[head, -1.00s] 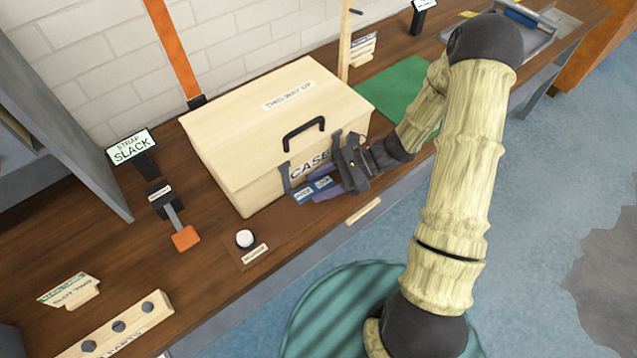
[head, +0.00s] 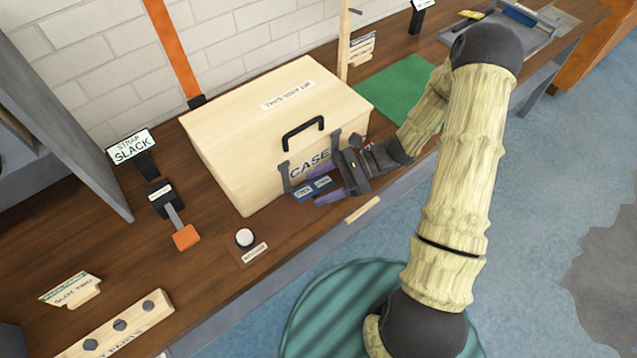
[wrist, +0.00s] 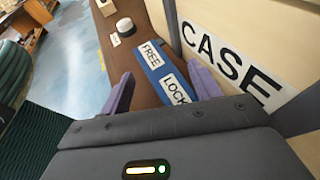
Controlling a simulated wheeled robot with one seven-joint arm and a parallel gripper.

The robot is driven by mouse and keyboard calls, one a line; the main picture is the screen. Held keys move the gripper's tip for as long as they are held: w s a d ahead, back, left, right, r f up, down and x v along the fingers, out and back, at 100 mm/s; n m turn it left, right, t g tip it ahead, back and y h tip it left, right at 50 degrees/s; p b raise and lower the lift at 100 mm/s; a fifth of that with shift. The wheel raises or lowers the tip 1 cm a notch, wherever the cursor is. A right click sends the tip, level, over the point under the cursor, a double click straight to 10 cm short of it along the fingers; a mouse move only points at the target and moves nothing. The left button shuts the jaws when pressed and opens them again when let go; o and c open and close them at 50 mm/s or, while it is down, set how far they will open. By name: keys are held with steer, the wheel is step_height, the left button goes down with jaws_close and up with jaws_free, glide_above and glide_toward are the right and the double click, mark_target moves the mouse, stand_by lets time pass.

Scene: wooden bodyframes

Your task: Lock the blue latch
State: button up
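The blue latch (head: 312,188) sits low at the front of the wooden case (head: 240,180). In the wrist view the blue latch (wrist: 168,75) carries two white labels, FREE at the far part and LOCK at the near part. My gripper (head: 325,184) is at the case's front with its fingers on either side of the latch. In the wrist view the purple fingers of my gripper (wrist: 162,92) are spread apart, with the latch between them. I see a gap at the left finger; contact at the right finger is unclear.
A white round button (head: 244,237) is on the bench left of the latch. An orange-ended lever (head: 186,237) stands further left, near the STRAP SLACK sign (head: 132,146). A green mat (head: 398,88) lies right of the case. The case's black handle (head: 303,133) is above my gripper.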

steer(key=shift+r, duration=0.1)
steer(key=shift+w+d+r, duration=0.15)
steer(key=shift+w+d, duration=0.05)
steer(key=shift+d, duration=0.35)
steer(key=v, duration=1.6)
steer(key=shift+b, duration=0.45)
steer(key=shift+d, duration=0.15)
